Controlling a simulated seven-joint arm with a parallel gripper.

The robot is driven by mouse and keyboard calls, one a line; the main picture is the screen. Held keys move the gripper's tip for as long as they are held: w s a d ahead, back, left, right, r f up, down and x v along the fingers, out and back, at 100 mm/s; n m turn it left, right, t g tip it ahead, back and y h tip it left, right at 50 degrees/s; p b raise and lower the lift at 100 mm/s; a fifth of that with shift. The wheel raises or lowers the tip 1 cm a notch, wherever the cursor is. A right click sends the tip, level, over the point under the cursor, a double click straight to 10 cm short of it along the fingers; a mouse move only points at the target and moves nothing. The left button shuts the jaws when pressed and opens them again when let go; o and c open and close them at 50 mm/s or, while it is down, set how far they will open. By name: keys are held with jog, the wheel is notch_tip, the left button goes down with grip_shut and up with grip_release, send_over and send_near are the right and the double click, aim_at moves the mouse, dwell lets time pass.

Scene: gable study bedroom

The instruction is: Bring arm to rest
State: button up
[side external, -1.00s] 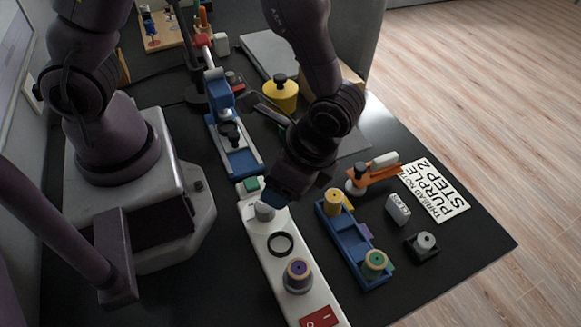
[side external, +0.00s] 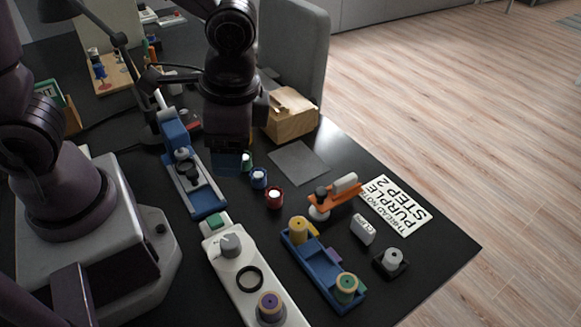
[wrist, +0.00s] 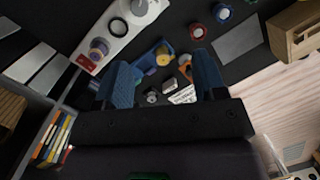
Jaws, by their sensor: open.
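My gripper (side external: 228,158) hangs above the black desk (side external: 410,262), pointing down near the blue-and-grey device (side external: 190,175) in the side view. Its blue fingers also show in the wrist view (wrist: 162,62), spread apart with nothing held between them. My arm is bent above the desk and hides part of its back area. Below and in front of the gripper is a white device (side external: 228,270) with a grey knob, a black ring and a purple-topped spool (side external: 270,303).
Green (side external: 247,161), blue (side external: 259,178) and red (side external: 274,197) spools stand near the gripper. A blue tray (side external: 318,272) holds yellow and green spools. An orange tool (side external: 335,196), a printed card (side external: 397,205) and a wooden box (side external: 290,118) lie to the right. A lamp stands behind.

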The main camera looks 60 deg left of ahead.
jog(key=s+a+r+n+t+h, duration=0.1)
jog(key=s+a+r+n+t, duration=0.2)
jog(key=a+r+n+t, duration=0.2)
jog(key=a+r+t, duration=0.1)
jog(key=a+r, duration=0.2)
jog(key=r, duration=0.4)
jog(key=shift+a+r+n+t+h, duration=0.25)
jog(key=shift+r+n+t+h, duration=0.05)
jog(key=shift+n+h, duration=0.1)
